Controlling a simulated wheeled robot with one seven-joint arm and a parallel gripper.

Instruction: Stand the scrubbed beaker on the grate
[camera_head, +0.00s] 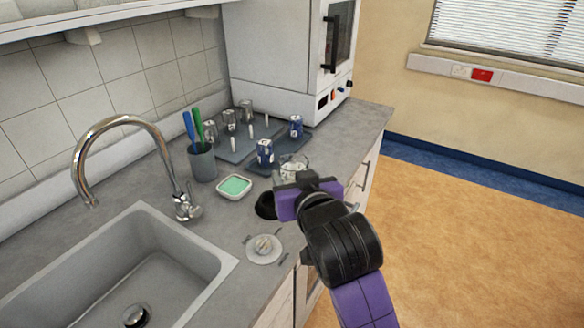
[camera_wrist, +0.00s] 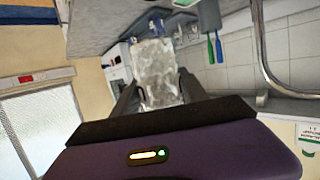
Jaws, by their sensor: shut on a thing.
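My gripper (camera_head: 297,183) is shut on a clear glass beaker (camera_head: 293,164), held above the counter near its front edge. In the wrist view the beaker (camera_wrist: 160,72) sits between the two fingers (camera_wrist: 160,98), and its glass looks blotched with whitish patches. My gripper and wrist hide the beaker's lower part in the head view. I cannot tell which of these is the grate.
A white dish with green contents (camera_head: 234,186), a grey cup with blue and green brushes (camera_head: 202,162) and a black round object (camera_head: 266,206) stand nearby. A small pale round fixture (camera_head: 264,248) is by the sink (camera_head: 150,262). A white oven (camera_head: 285,55) stands behind the trays.

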